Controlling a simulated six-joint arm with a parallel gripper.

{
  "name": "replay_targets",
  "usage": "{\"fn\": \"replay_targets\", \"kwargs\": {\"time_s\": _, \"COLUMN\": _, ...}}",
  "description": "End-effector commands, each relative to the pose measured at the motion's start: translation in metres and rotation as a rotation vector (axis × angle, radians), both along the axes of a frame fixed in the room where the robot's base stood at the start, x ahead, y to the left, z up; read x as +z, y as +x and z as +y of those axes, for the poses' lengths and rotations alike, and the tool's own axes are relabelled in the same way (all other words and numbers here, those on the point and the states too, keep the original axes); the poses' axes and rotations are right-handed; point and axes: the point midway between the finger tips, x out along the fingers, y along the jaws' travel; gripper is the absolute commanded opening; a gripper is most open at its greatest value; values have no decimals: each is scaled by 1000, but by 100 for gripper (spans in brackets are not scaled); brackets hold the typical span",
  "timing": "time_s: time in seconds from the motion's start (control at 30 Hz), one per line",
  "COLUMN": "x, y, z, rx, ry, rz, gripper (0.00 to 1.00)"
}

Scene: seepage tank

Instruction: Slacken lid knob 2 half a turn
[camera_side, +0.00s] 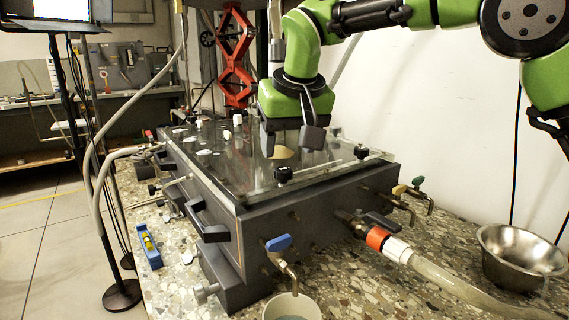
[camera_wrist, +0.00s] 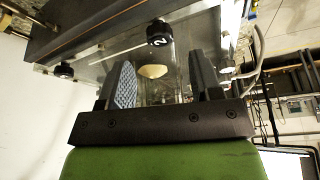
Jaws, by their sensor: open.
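Lid knob 2 (camera_wrist: 158,32) is a black knob with a white number 2 on it, in the wrist view beyond my fingertips. In the side view, knob 2 (camera_side: 284,173) appears to be the black knob on the near edge of the clear lid (camera_side: 240,172). My gripper (camera_side: 290,142) is over the lid, behind and above this knob, with its fingers pointing down. In the wrist view, the fingers of my gripper (camera_wrist: 160,62) are apart with nothing held between them. The knob is clear of both fingers.
Another black knob (camera_side: 361,151) is at the lid's right corner. A tan mound (camera_side: 281,153) shows through the lid below my gripper. A blue-handled tap (camera_side: 278,243) and a hose (camera_side: 440,277) are on the near side. A metal bowl (camera_side: 513,258) stands at right.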

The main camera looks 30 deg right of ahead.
Motion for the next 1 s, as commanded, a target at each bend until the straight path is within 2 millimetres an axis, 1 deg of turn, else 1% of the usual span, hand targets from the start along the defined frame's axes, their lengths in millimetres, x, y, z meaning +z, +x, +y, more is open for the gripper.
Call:
{"fn": "replay_targets", "kwargs": {"time_s": 0.03, "x": -10, "y": 3, "z": -2, "rx": -1, "ry": -2, "rz": 5, "gripper": 59}}
{"fn": "replay_targets", "kwargs": {"time_s": 0.1, "x": -21, "y": 8, "z": -3, "rx": -2, "ry": 0, "rz": 4, "gripper": 59}}
{"fn": "replay_targets", "kwargs": {"time_s": 0.2, "x": -34, "y": 13, "z": -4, "rx": 0, "ry": 0, "rz": 2, "gripper": 59}}
{"fn": "replay_targets", "kwargs": {"time_s": 0.3, "x": -43, "y": 17, "z": -5, "rx": -1, "ry": 1, "rz": 2, "gripper": 59}}
{"fn": "replay_targets", "kwargs": {"time_s": 0.43, "x": -47, "y": 19, "z": -5, "rx": 1, "ry": 2, "rz": 0, "gripper": 59}}
{"fn": "replay_targets", "kwargs": {"time_s": 0.67, "x": -47, "y": 19, "z": -5, "rx": 1, "ry": 2, "rz": 0, "gripper": 59}}
{"fn": "replay_targets", "kwargs": {"time_s": 0.7, "x": -47, "y": 19, "z": -5, "rx": 1, "ry": 2, "rz": -1, "gripper": 50}}
{"fn": "replay_targets", "kwargs": {"time_s": 0.77, "x": -47, "y": 19, "z": -5, "rx": 1, "ry": 2, "rz": -1, "gripper": 36}}
{"fn": "replay_targets", "kwargs": {"time_s": 0.8, "x": -47, "y": 19, "z": -5, "rx": 1, "ry": 2, "rz": -1, "gripper": 27}}
{"fn": "replay_targets", "kwargs": {"time_s": 0.87, "x": -47, "y": 19, "z": -5, "rx": 1, "ry": 2, "rz": -1, "gripper": 13}}
{"fn": "replay_targets", "kwargs": {"time_s": 0.9, "x": -47, "y": 19, "z": -5, "rx": 1, "ry": 2, "rz": -1, "gripper": 9}}
{"fn": "replay_targets", "kwargs": {"time_s": 1.0, "x": -47, "y": 19, "z": -5, "rx": 2, "ry": 2, "rz": -2, "gripper": 9}}
